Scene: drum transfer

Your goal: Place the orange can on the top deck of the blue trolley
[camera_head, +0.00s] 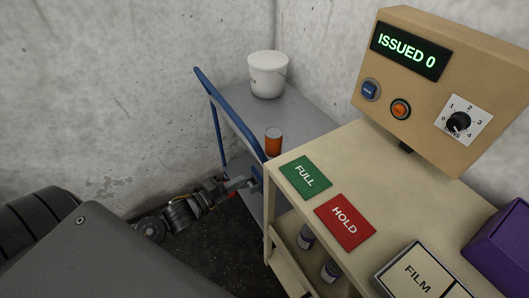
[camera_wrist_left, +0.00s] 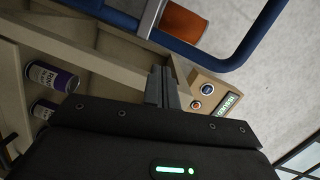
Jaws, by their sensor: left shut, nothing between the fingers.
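The orange can (camera_head: 273,142) stands upright at the near end of the grey top deck (camera_head: 300,113) of the blue trolley, beside the tan cabinet. An orange shape (camera_wrist_left: 183,22), which looks like the can, also shows past the trolley's blue rail in the left wrist view. My left gripper (camera_head: 252,182) is low beside the trolley's near end, below the top deck and apart from the can. Its fingers (camera_wrist_left: 163,84) are shut and empty in the left wrist view. My right gripper is in neither view.
A white bucket (camera_head: 267,75) stands farther back on the top deck. The blue handle rail (camera_head: 228,108) runs along its left side. The cabinet top holds a green FULL card (camera_head: 305,177), a red HOLD card (camera_head: 344,222) and a control box (camera_head: 440,75). Small cans (camera_head: 330,270) sit on its shelf.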

